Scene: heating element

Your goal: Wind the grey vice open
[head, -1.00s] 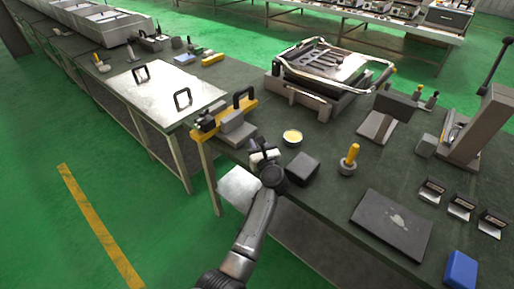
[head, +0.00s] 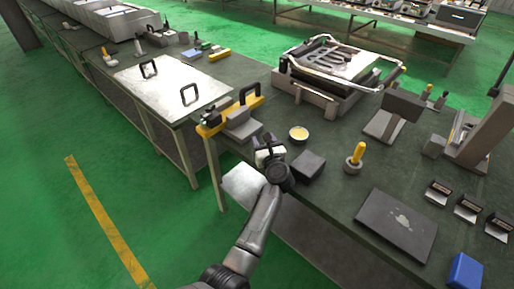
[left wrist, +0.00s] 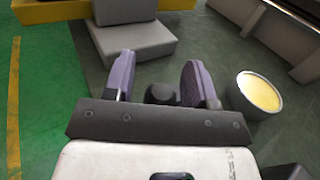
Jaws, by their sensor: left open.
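The grey vice (head: 243,125) appears as a stepped grey block on the near edge of the bench, against a yellow bar. In the left wrist view its grey blocks (left wrist: 135,35) show ahead of the fingers. My left gripper (head: 268,142) is over the bench just in front of the vice. In the left wrist view its two purple-grey fingers (left wrist: 157,80) stand apart. A round black knob (left wrist: 162,93) sits between them, with gaps visible on both sides. Whether the knob joins the vice is not clear. My right gripper is out of view.
A bowl with yellow contents (head: 299,134) stands right of the gripper. A dark block (head: 309,164) and a yellow-handled tool (head: 356,156) stand farther right. The yellow bar (head: 213,128) with a black handle lies behind the vice. Open floor lies to the left.

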